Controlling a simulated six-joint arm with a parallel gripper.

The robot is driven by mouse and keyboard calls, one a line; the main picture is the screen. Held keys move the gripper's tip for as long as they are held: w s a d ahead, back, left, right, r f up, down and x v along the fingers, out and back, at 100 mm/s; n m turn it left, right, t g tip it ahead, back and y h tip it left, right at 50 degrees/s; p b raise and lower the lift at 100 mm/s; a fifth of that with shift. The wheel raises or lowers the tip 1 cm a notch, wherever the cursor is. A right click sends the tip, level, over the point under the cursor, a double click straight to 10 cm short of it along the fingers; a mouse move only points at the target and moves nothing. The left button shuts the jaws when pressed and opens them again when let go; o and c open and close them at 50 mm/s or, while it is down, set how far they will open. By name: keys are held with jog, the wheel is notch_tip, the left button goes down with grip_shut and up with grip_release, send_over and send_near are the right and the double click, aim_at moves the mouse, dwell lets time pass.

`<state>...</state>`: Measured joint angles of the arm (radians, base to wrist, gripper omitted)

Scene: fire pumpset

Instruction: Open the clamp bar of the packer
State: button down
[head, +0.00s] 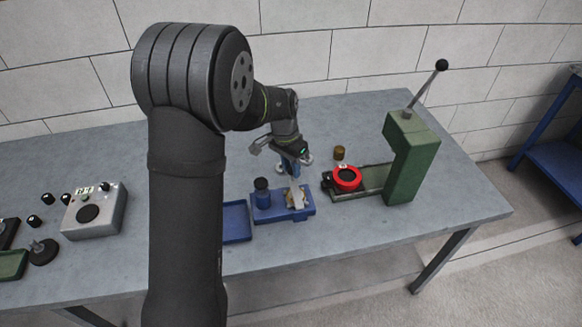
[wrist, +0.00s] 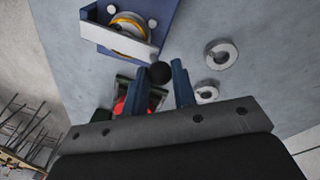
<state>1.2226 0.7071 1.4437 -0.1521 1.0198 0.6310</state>
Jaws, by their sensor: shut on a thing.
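The packer is a small blue fixture (head: 268,215) on the bench, with a dark blue cylinder (head: 262,190) standing on its left part. Its pale clamp bar (head: 297,196) stands in front of a brass-coloured part. In the wrist view, the blue fixture (wrist: 95,33) holds a round part with an orange ring (wrist: 128,22), and the pale bar (wrist: 118,44) crosses beside it. My gripper (head: 293,174) is just above the packer, pointing down. In the wrist view its blue fingers (wrist: 161,70) are on either side of a black round knob (wrist: 160,73); the knob's link to the bar is hidden.
A green press (head: 410,160) with a raised black-knobbed lever and a red ring (head: 346,178) stands to the right. A brass cylinder (head: 339,153) is behind the ring. A blue tray (head: 236,222) lies left of the packer. Pale washers (wrist: 221,54) lie nearby.

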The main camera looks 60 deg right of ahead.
aim_at(295, 191)
jog(key=shift+s+a+r+t+h, duration=0.2)
jog(key=shift+r+t+h, duration=0.1)
jog(key=shift+r, duration=0.1)
jog(key=shift+s+a+r+t+h, duration=0.15)
jog(key=shift+r+t+h, duration=0.15)
jog(key=shift+r, duration=0.05)
jog(key=shift+t+h, duration=0.8)
jog(key=s+a+r, duration=0.3)
jog(key=shift+r, duration=0.2)
jog(key=s+a+f+m+t+h, duration=0.1)
jog(key=s+a+f+t+h, duration=0.4)
jog(key=s+a+t+h, duration=0.3)
jog(key=shift+s+a+h, duration=0.5)
jog(key=shift+s+a, duration=1.05)
jog(key=shift+a, duration=0.1)
jog(key=c, duration=1.2)
grip_release()
